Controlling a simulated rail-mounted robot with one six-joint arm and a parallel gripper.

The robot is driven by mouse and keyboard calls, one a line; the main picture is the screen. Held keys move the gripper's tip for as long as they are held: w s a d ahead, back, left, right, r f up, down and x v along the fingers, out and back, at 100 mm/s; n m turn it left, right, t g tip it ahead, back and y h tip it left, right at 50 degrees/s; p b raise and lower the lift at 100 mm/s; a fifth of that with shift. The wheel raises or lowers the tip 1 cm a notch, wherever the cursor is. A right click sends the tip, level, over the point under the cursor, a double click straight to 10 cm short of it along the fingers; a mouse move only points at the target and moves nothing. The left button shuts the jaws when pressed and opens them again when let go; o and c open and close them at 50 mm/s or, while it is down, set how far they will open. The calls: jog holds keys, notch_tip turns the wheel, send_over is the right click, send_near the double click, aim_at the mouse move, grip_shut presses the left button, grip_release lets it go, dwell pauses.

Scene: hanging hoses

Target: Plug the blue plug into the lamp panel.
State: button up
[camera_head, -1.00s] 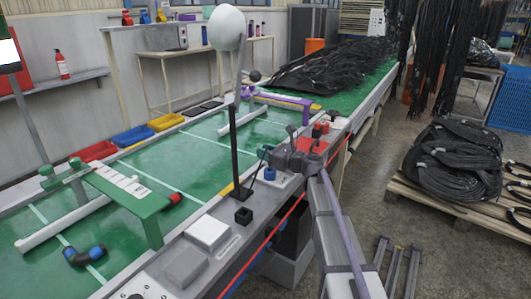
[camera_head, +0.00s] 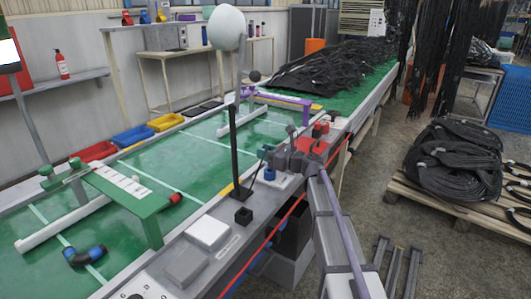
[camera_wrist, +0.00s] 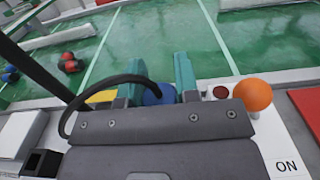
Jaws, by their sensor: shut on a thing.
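My gripper (camera_wrist: 157,88) has two teal fingers, shut on the blue plug (camera_wrist: 153,96). The plug's top shows between the fingers, and its lower end is hidden behind my grey gripper body. A black cable loops from the plug to the left. The white lamp panel (camera_wrist: 287,150), marked ON, lies below and right of my gripper, with an orange ball lamp (camera_wrist: 254,94) and a dark red round part (camera_wrist: 220,92). In the head view, blue (camera_head: 269,174) shows at the white panel (camera_head: 284,182) beside my arm. I cannot tell whether the plug is seated.
A black post (camera_head: 234,150) stands close left of my gripper. A black square socket block (camera_head: 243,216) and a white box (camera_head: 208,231) sit along the table edge. A red plate (camera_head: 313,147) lies beyond my gripper. The green table (camera_head: 180,150) has open room.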

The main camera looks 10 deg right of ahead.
jog(key=shift+f+b, duration=1.75)
jog(key=shift+f, duration=0.1)
jog(key=o, duration=1)
jog(key=v, duration=1.1)
jog(key=shift+a+r, duration=0.1)
